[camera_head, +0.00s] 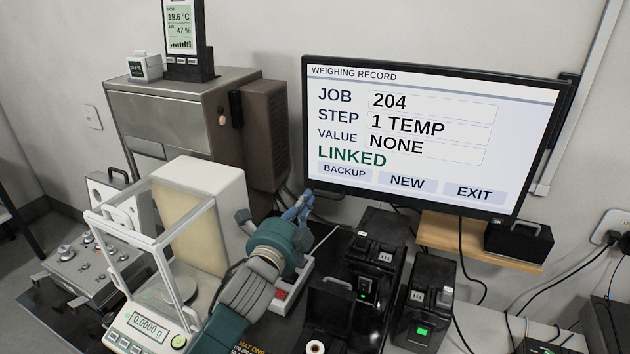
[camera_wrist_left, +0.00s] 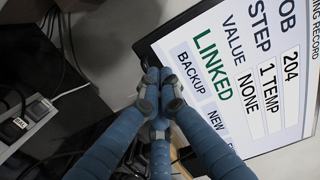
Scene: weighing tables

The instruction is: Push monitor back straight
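The monitor (camera_head: 400,195) has a black frame and a lit weighing-record screen. Its top and bottom edges slope down to the right in the head view, and a dark mount part shows behind its right edge. My left gripper (camera_head: 300,205) is at the monitor's lower left corner. In the left wrist view its blue fingers (camera_wrist_left: 158,98) come together at the tips, with nothing visible between them, against or just in front of the monitor's edge (camera_wrist_left: 240,85). I cannot tell whether they touch it. My right gripper is out of view.
A glass-sided balance (camera_head: 150,325) stands left of my left arm. A metal cabinet (camera_head: 165,115) is behind it. Black devices (camera_head: 425,305) stand below the monitor, and a wooden shelf (camera_head: 440,232) holds a black box (camera_head: 518,242). Cables hang beneath.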

